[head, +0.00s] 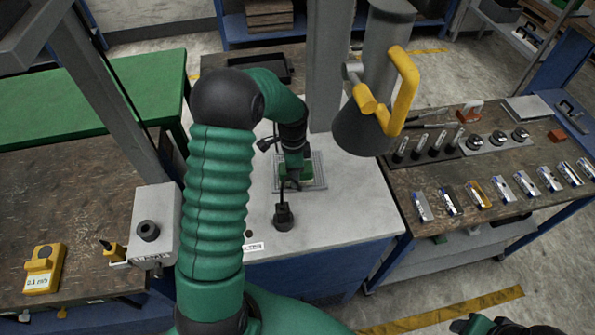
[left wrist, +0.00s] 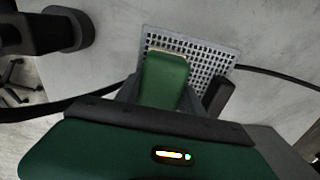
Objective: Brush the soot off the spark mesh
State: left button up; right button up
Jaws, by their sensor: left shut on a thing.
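The spark mesh (head: 318,170) is a pale grey perforated square lying on the light grey bench. It fills the top middle of the left wrist view (left wrist: 222,55), where its holes look dark; I cannot tell how much soot is on it. My left gripper (head: 293,172) is right over the mesh, shut on a green block-shaped brush. In the left wrist view the brush (left wrist: 165,80) sits between the fingers, with a pale edge at its far end over the mesh. Whether it touches is hidden. My right arm's end (head: 490,325) is only partly in view at the bottom right.
A small black stand (head: 284,214) is close in front of the mesh. A large grey cylinder with a yellow handle (head: 405,90) hangs at the right. A black tray (head: 262,68) lies behind. Tools and labelled samples cover the right wooden table (head: 440,178).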

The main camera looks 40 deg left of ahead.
pick_arm(q)
jog(key=shift+s+a, duration=0.55)
notch_tip(320, 180, up, 5)
jog(key=p, duration=0.5)
jog(key=shift+r, duration=0.15)
